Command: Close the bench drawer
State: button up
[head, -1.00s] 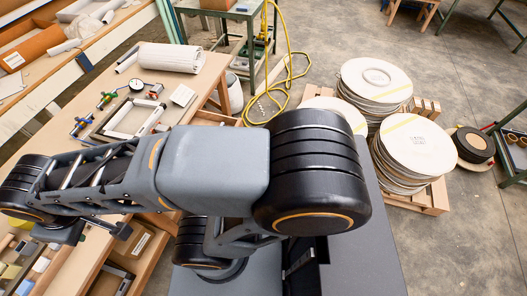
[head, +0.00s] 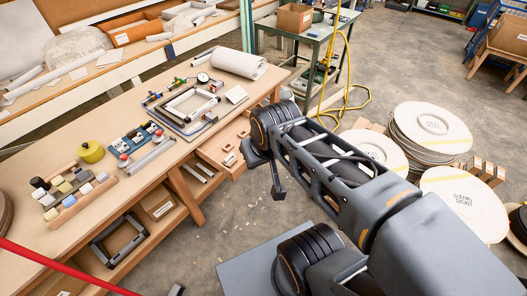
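The wooden bench drawer (head: 240,170) is pulled out from under the front edge of the workbench (head: 120,220), at its far right part. Its open top shows, with small metal parts lying inside. A dark finger points down there. The wrist hides most of the gripper, so its opening cannot be made out. Whether it touches the drawer cannot be told.
A frame, gauge and paper roll (head: 238,62) lie on the bench top. Shelves below hold boxes and a grey frame (head: 120,240). Stacks of round discs (head: 430,125) stand on the right. A yellow hose (head: 350,95) hangs behind. Concrete floor is open before the bench.

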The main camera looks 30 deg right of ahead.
aim_at(226, 141)
jog(key=z, duration=0.2)
jog(key=i, duration=0.85)
jog(key=z, duration=0.85)
jog(key=k, duration=0.6)
jog(key=u, duration=0.55)
jog(key=i, duration=0.5)
jog(key=z, duration=0.05)
